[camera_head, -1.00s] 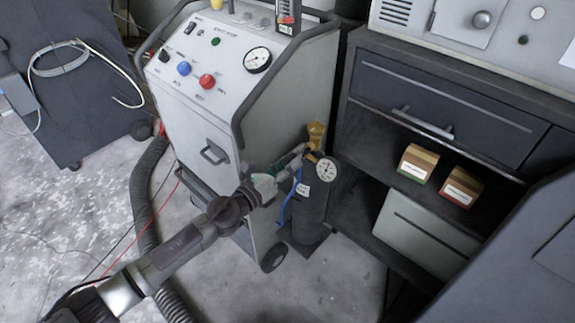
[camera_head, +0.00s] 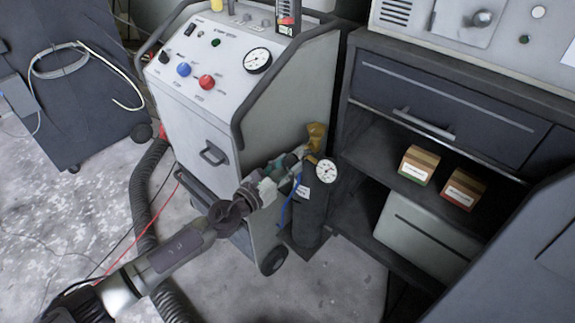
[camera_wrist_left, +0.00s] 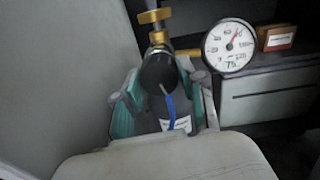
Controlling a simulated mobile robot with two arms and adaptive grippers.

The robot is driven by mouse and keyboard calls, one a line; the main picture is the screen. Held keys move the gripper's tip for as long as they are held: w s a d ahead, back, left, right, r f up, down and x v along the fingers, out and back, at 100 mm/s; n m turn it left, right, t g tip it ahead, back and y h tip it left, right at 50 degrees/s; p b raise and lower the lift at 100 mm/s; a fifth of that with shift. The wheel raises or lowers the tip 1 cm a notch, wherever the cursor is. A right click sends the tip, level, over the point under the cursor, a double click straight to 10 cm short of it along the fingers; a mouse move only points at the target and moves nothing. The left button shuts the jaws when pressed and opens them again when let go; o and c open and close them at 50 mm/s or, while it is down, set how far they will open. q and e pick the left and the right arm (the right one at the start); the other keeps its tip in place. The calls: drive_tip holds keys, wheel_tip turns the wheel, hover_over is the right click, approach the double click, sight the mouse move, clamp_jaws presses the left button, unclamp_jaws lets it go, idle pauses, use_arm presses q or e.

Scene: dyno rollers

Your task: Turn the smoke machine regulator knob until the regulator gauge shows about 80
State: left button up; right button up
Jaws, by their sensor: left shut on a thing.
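The regulator knob is a dark round knob (camera_wrist_left: 158,70) with a light mark, below brass fittings (camera_wrist_left: 157,30). My left gripper (camera_wrist_left: 155,95) is shut on it, with a teal-padded finger on either side. In the head view my left gripper (camera_head: 291,166) reaches the regulator at the top of the dark cylinder (camera_head: 311,212) and hides the knob. The regulator gauge (camera_wrist_left: 229,47) has a white face, and its red needle points to the upper right in the wrist view. The gauge also shows in the head view (camera_head: 326,170). My right gripper is not in view.
The smoke machine (camera_head: 190,125), with its own gauge and knobs, stands left of the cylinder. A dark shelf unit (camera_head: 365,150) with two small boxes stands close on the right. A thick black hose (camera_head: 146,200) lies left.

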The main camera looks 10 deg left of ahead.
use_arm(q)
drive_tip(key=shift+a+f, duration=0.25)
drive_tip(key=shift+f, duration=0.05)
drive_tip(key=o, duration=1.1)
drive_tip(key=shift+w, duration=0.15)
drive_tip(key=shift+o, duration=0.2)
drive_tip(key=shift+r, duration=0.1)
drive_tip(key=v, duration=1.2)
